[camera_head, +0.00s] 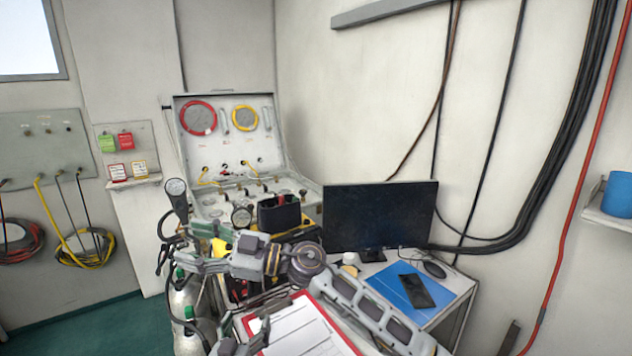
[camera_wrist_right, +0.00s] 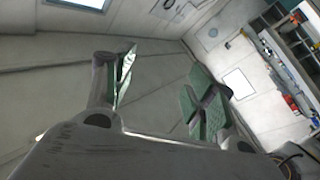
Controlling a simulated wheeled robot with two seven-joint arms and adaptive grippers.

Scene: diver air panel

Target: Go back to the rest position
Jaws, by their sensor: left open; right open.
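My right gripper (camera_head: 190,250) reaches in from the lower right, in front of the air panel (camera_head: 212,149). Its jaws point left and are open. In the right wrist view my right gripper (camera_wrist_right: 163,78) shows its two green-padded fingers spread apart, with nothing between them. My left gripper (camera_head: 243,328) is at the bottom edge, beside the red clipboard (camera_head: 330,330); only its finger ends show, spread apart. It appears empty. Whether it touches the clipboard I cannot tell.
A monitor (camera_head: 375,215) stands right of the panel. A blue folder (camera_head: 395,285) with a dark phone (camera_head: 428,291) lies on the desk. Grey cylinders (camera_head: 185,300) stand below the panel. A black bin (camera_head: 279,213) is behind my right arm. Open floor (camera_head: 100,325) is at left.

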